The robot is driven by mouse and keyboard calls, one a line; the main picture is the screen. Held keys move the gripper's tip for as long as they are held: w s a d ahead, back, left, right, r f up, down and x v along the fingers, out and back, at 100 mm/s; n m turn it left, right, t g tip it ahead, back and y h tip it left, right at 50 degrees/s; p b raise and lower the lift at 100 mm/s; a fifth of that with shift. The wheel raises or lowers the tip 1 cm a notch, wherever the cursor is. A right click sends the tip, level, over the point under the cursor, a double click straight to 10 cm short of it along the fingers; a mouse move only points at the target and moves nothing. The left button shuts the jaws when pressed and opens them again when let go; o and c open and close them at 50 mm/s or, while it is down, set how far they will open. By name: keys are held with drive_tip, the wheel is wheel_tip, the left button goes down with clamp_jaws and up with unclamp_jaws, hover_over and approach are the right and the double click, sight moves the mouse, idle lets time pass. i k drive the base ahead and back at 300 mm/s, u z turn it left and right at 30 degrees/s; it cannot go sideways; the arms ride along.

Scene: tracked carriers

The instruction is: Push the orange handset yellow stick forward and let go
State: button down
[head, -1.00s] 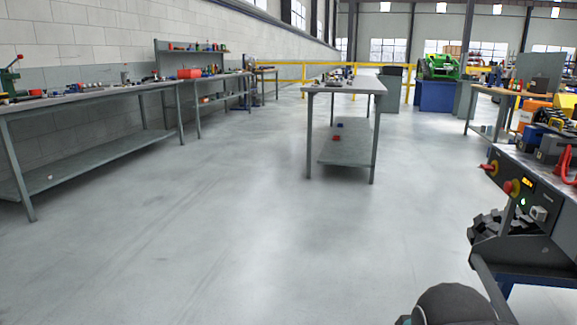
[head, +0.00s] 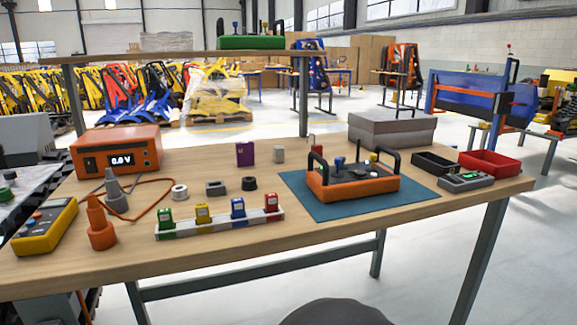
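The orange handset (head: 357,188) sits on a blue-green mat (head: 420,196) on the wooden workbench, right of centre in the head view. It has a black loop handle at each end and short sticks on top between them. One stick has a dark blue knob (head: 339,162). Another, to the right (head: 373,158), seems to have a pale or yellowish cap, too small to be sure of its colour or tilt. My gripper is not in view. Only a dark rounded part, seemingly of my arm, shows at the bottom edge, apart from the handset.
A row of coloured tagged pieces in a white rack (head: 220,226) lies left of the mat. An orange power supply (head: 117,149) stands farther left. A grey box (head: 391,130), a red tray (head: 490,164) and a grey meter (head: 466,182) stand nearby. A green handset (head: 251,42) is on the raised shelf.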

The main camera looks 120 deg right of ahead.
sight(373, 157)
drive_tip(key=u, duration=0.65)
drive_tip(key=i, duration=0.75)
drive_tip(key=z, duration=5.7)
drive_tip(key=i, duration=0.5)
drive_tip(key=u, duration=0.05)
